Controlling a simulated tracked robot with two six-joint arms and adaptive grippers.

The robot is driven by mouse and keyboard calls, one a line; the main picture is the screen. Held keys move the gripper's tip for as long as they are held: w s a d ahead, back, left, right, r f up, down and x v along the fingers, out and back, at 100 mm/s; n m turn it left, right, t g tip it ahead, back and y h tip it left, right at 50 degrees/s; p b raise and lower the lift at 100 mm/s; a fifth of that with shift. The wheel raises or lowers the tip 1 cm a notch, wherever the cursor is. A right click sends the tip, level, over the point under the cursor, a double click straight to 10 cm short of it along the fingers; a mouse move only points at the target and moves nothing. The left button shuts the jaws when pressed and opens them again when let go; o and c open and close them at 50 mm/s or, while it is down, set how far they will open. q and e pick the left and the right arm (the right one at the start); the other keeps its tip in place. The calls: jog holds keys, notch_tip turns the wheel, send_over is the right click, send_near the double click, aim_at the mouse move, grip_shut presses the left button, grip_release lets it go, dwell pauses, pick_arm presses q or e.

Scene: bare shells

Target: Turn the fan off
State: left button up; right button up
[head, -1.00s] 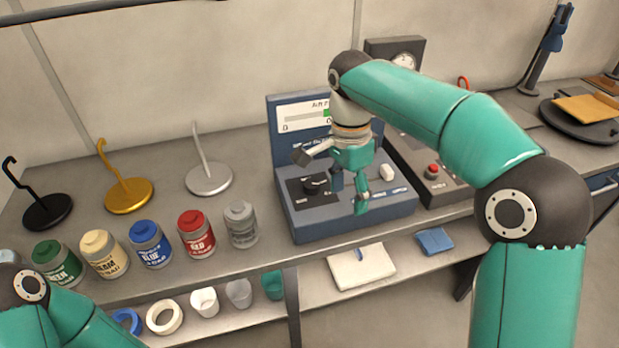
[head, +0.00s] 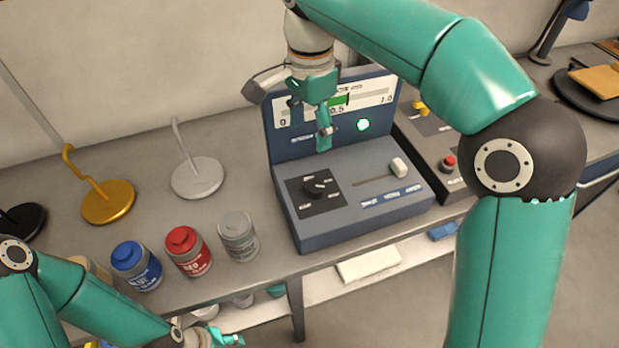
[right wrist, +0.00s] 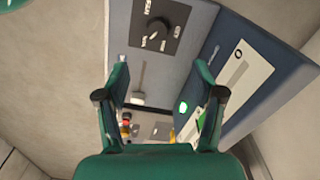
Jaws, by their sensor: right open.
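A blue-grey console (head: 370,215) with a sloped front and an upright scale panel (head: 375,97) stands on the bench. Its front has a black rotary knob (head: 318,187) on a dark plate and a pale slider handle (head: 399,167) at the right end of its slot. A round green light (head: 363,125) glows on the panel, and the scale shows a green part near 0.5. My right gripper (head: 310,122) is open and empty, above the console in front of the panel, apart from the knob. The right wrist view shows the knob (right wrist: 159,30) beyond the spread fingers. My left gripper (head: 228,339) is at the bottom edge, partly cut off.
A grey box with a red button (head: 448,163) and a yellow part stands right of the console. Blue, red (head: 188,252) and grey jars stand left of it, near the bench front. Gold (head: 108,202) and silver (head: 197,178) hook stands are behind them.

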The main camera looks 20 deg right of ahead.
aim_at(314, 186)
jog(key=f, duration=1)
jog(key=d+f, duration=0.1)
jog(key=f, duration=0.5)
jog(key=shift+s+d, duration=0.1)
jog(key=c, duration=1.1)
jog(key=shift+a+r, duration=0.1)
jog(key=shift+a, duration=0.15)
jog(key=shift+c, duration=0.3)
jog(key=shift+d, duration=0.1)
